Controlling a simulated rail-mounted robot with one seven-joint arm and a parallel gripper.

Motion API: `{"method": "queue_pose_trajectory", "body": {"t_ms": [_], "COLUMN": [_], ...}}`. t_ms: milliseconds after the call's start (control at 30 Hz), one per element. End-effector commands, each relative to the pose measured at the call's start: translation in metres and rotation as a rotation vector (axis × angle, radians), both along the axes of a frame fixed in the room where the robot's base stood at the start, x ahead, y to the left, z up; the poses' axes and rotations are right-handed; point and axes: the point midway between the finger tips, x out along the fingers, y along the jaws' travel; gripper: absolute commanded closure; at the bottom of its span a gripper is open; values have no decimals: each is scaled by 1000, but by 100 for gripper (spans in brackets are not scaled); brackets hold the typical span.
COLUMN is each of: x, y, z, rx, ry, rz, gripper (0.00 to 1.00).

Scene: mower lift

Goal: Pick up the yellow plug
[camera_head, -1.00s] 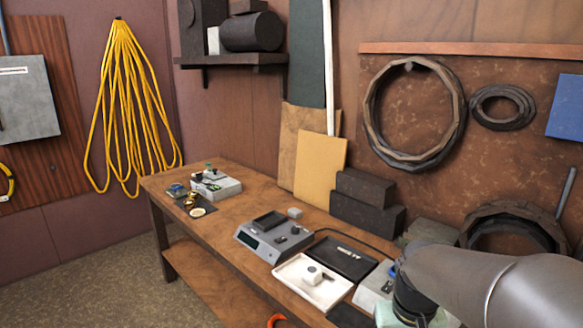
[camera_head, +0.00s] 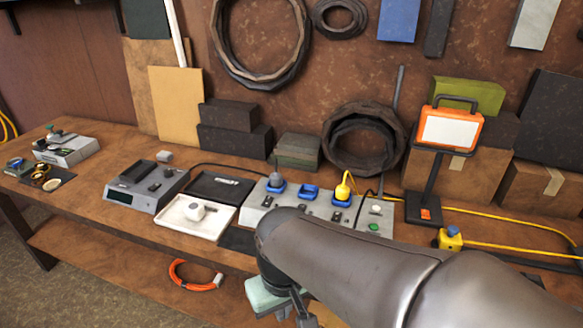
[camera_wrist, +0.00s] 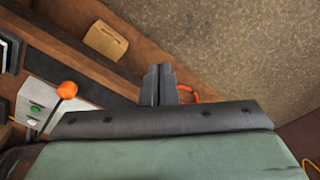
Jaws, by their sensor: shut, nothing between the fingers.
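A yellow plug (camera_head: 343,191) with a curled yellow cord stands upright at a blue socket on a grey socket box (camera_head: 262,196) in the head view. A second yellow piece with a blue top (camera_head: 450,239) lies on the bench to the right, with yellow cable beside it. My gripper (camera_head: 302,318) is low in the head view, partly cut off, in front of the bench edge and well below the socket box. In the wrist view my gripper (camera_wrist: 158,72) has its fingers together and empty. No yellow plug is clear in the wrist view.
An orange work lamp (camera_head: 450,130) stands at the right rear. A white tray (camera_head: 186,230), a black tray (camera_head: 222,188) and a grey device (camera_head: 145,188) are left of the socket box. The wrist view shows an orange-knobbed lever (camera_wrist: 67,90).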

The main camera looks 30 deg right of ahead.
Motion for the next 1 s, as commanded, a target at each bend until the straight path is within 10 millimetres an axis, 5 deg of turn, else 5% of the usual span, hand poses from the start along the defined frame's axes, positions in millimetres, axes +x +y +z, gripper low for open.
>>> {"method": "queue_pose_trajectory", "body": {"t_ms": [400, 633, 1000], "x": [0, 0, 13], "y": [0, 0, -2], "z": [0, 0, 7], "rx": [0, 0, 1], "ry": [0, 0, 2], "rz": [0, 0, -23], "gripper": [100, 36, 33]}}
